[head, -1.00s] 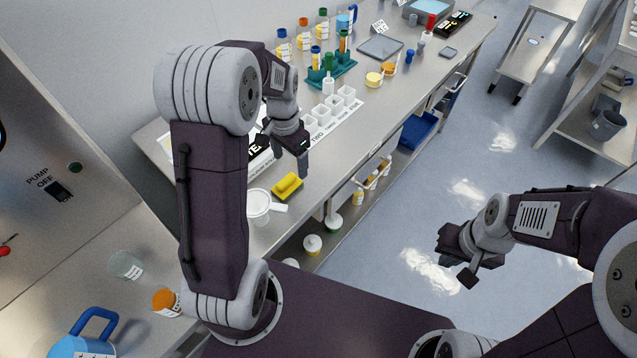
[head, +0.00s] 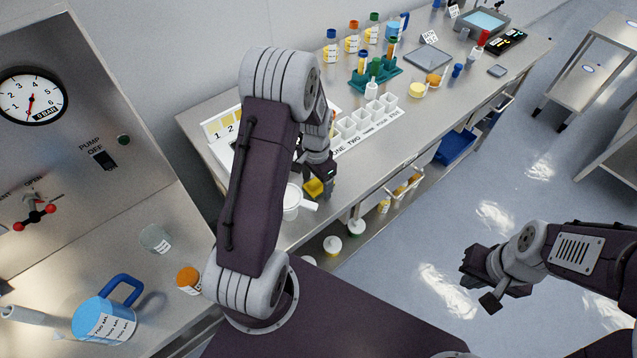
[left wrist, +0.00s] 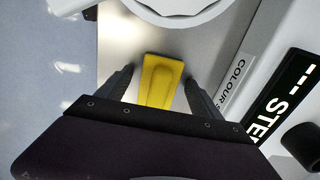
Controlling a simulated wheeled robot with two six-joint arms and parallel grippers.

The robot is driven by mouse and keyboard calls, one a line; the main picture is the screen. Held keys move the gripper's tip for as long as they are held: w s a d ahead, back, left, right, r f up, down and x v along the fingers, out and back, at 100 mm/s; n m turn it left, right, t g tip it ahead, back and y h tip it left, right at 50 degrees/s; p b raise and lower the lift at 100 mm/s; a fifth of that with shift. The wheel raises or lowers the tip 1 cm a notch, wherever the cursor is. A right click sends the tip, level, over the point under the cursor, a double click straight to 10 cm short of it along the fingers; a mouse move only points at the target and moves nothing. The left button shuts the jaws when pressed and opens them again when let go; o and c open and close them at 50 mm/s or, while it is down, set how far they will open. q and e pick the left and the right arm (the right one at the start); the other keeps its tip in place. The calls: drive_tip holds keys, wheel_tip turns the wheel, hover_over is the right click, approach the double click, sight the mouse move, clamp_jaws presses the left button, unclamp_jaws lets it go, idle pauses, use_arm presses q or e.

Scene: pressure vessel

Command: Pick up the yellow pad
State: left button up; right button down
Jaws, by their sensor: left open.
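The yellow pad (head: 314,187) lies on the steel bench, partly hidden by my left gripper in the head view. In the left wrist view the yellow pad (left wrist: 161,80) lies between the two dark fingers of my left gripper (left wrist: 158,88). The gripper is open, with a gap on each side of the pad. In the head view my left gripper (head: 325,188) points down at the pad. My right gripper (head: 478,283) hangs over the floor, away from the bench; its fingers are too unclear to judge.
A white round container with a handle (head: 292,203) stands close to the pad. A row of white cups (head: 360,121) and a teal rack (head: 377,77) are further along the bench. A black-and-white labelled box (left wrist: 285,110) is right of the pad in the wrist view.

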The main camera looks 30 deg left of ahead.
use_arm(q)
drive_tip(key=c, duration=1.4)
drive_tip(key=shift+r, duration=0.1)
drive_tip(key=shift+c, duration=0.2)
drive_tip(key=shift+r, duration=0.1)
drive_tip(key=shift+r, duration=0.35)
drive_tip(key=r, duration=0.1)
drive_tip(key=d+r, duration=0.1)
drive_tip(key=r, duration=0.2)
drive_tip(key=shift+d+b, duration=0.25)
drive_tip(key=shift+b, duration=0.1)
drive_tip(key=s+d+r, duration=0.1)
drive_tip(key=d+r, duration=0.5)
drive_tip(key=d, duration=0.4)
drive_tip(key=shift+s+b, duration=0.25)
drive_tip(key=shift+b, duration=0.1)
drive_tip(key=shift+d, duration=0.1)
